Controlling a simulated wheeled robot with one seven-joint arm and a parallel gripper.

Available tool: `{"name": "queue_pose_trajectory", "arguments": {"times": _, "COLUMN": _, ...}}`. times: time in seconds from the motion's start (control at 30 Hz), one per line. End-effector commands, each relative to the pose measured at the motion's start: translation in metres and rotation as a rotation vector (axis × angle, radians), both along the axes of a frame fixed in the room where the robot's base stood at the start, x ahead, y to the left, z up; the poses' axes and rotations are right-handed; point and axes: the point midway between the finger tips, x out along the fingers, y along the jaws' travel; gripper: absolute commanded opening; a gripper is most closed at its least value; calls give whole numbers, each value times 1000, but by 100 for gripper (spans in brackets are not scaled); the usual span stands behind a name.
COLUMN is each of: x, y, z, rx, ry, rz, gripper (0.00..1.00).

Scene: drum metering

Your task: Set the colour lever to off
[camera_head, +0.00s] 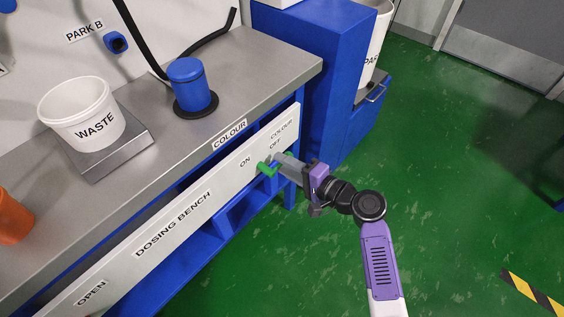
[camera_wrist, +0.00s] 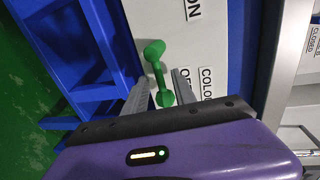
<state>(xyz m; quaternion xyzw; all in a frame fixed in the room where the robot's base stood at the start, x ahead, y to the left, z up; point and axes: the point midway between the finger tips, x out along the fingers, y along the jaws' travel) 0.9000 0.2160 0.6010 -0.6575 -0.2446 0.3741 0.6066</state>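The green colour lever (camera_head: 266,169) is on the white front panel of the dosing bench, below the ON and OFF labels. In the wrist view the lever (camera_wrist: 158,72) has a rounded end near the panel's ON side, and its other end lies between my fingers, near the partly hidden OFF label (camera_wrist: 185,76). My gripper (camera_head: 279,162) is at the lever. In the wrist view my gripper (camera_wrist: 160,78) has its two grey fingers apart, one on each side of the lever's near end. Some gap shows, and firm contact is not clear.
The steel bench top (camera_head: 235,70) holds a white WASTE bucket (camera_head: 82,115) on a scale and a blue capped container (camera_head: 188,85). A blue cabinet (camera_head: 320,70) stands beyond the bench end. Blue shelving (camera_wrist: 90,50) lies below the panel.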

Motion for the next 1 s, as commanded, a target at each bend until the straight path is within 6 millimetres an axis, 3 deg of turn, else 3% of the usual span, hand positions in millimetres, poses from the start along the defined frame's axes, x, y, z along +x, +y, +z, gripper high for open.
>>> {"name": "queue_pose_trajectory", "arguments": {"times": 0.4, "x": -36, "y": -48, "z": 12, "rx": -1, "ry": 1, "rz": -3, "gripper": 32}}
{"name": "queue_pose_trajectory", "arguments": {"times": 1.0, "x": -40, "y": -51, "z": 12, "rx": 0, "ry": 1, "rz": -2, "gripper": 32}}
